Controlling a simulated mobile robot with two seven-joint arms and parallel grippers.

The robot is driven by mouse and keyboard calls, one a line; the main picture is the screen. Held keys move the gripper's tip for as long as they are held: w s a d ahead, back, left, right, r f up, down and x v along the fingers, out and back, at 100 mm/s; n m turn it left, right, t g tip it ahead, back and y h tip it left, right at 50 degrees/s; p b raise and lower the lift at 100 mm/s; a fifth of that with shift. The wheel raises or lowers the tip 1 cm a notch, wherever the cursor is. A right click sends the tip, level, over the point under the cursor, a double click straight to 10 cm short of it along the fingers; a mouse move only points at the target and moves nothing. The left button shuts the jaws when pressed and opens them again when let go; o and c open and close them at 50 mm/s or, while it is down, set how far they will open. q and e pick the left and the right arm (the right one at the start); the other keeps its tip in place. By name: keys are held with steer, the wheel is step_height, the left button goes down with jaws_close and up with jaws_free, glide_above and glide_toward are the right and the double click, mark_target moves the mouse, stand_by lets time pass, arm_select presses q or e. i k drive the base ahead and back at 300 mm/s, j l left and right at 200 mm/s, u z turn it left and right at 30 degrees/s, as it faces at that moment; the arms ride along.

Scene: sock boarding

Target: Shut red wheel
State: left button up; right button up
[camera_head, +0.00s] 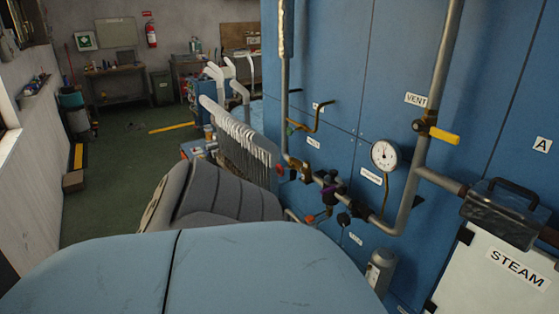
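A small red round part (280,170), which looks like a wheel seen partly edge-on, sits at the left of the valve pipework on the blue cabinet. A second small red part (310,218) shows lower, just right of it. Both are small, and I cannot tell which is the red wheel or whether its valve is open or shut. Neither of my grippers is in view.
Pipes (447,60) run along the blue cabinet (335,70) with a gauge (384,154) and a yellow-handled valve (444,135). A white STEAM panel (480,285) stands lower right. A rack of pale boards (240,145) stands left of the pipework. Green floor (110,190) is open further left.

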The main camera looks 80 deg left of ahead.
mark_target(280, 170)
steer(key=u, duration=2.55)
steer(key=i+j+z, duration=0.15)
steer(key=z, duration=0.2)
steer(key=i+j+z, duration=0.1)
steer(key=j+z, duration=0.25)
steer(key=i+j+z, duration=0.15)
steer(key=j, duration=0.15)
steer(key=j+z, duration=0.1)
steer(key=j, duration=0.25)
steer(key=i+j+z, duration=0.15)
steer(key=j, duration=0.2)
steer(key=i+j, duration=0.15)
steer(key=j, duration=0.65)
steer(key=i+j+z, duration=0.1)
steer(key=j, duration=0.75)
steer(key=i+j, duration=0.1)
steer(key=j, duration=0.7)
steer(key=i+j+z, duration=0.15)
steer(key=j, duration=0.7)
